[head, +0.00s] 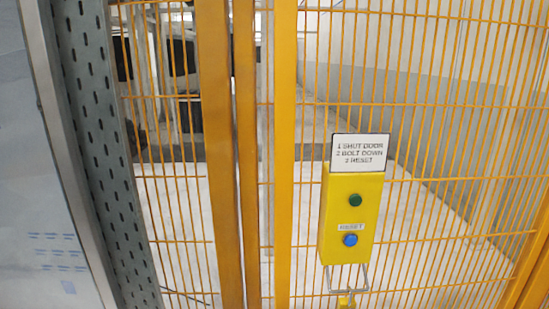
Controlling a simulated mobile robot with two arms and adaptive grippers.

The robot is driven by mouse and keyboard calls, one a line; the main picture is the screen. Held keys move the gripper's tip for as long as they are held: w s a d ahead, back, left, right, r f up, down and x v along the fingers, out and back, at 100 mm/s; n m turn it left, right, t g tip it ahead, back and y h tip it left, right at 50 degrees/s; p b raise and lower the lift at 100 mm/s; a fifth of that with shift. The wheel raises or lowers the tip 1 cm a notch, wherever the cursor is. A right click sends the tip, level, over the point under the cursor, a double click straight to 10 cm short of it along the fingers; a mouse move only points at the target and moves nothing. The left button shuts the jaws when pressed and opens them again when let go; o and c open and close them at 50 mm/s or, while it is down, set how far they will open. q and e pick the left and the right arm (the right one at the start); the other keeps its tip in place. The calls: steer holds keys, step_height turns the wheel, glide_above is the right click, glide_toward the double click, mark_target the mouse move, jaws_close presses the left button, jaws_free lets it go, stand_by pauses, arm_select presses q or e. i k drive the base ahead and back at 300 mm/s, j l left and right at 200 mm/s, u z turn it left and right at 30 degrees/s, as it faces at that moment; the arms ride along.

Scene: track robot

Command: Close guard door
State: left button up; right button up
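A yellow wire-mesh guard fence fills the head view, with orange-yellow uprights close together left of centre. I cannot tell for sure which panel is the guard door. A narrow strip shows between the middle upright (246,150) and the right upright (284,200). A yellow control box (336,225) is on the right panel, with a green button or lamp (355,200) and a blue button (350,240) labelled RESET. A white sign (360,153) above reads "1 SHUT DOOR, 2 BOLT DOWN, 3 RESET". Below is a metal loop (362,280) with a small yellow part (346,301), cut off. Neither gripper is in view.
A grey perforated metal channel (100,150) and a pale panel (40,170) stand at the left. Behind the mesh are a light floor (190,230), a pale wall (420,100) and dark equipment (180,57). Another yellow post (533,255) is at the lower right.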

mark_target(37, 15)
steer(key=u, duration=1.3)
